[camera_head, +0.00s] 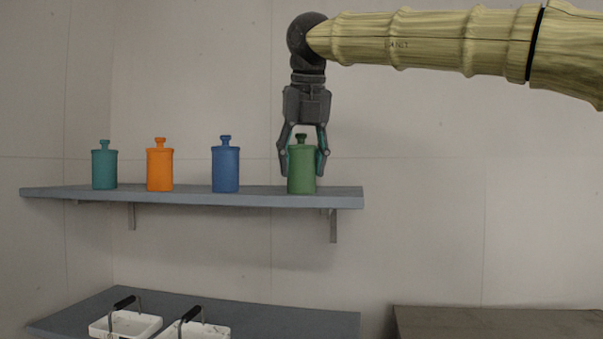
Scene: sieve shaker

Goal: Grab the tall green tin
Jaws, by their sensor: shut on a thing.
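The green tin (301,172) stands upright at the right end of the upper shelf, with a knob on top. My gripper (302,168) points straight down over it from above. Its fingers reach down on both sides of the tin's body and are shut on it. The tin's base appears to rest on the shelf. My gripper's fingers cover parts of the tin's left and right edges.
On the upper shelf (255,197), left of the green tin, stand a blue tin (226,170), an orange tin (160,170) and a teal tin (104,170). A lower shelf (290,321) holds two white baskets with dark handles (126,324). A brown surface (500,322) is at lower right.

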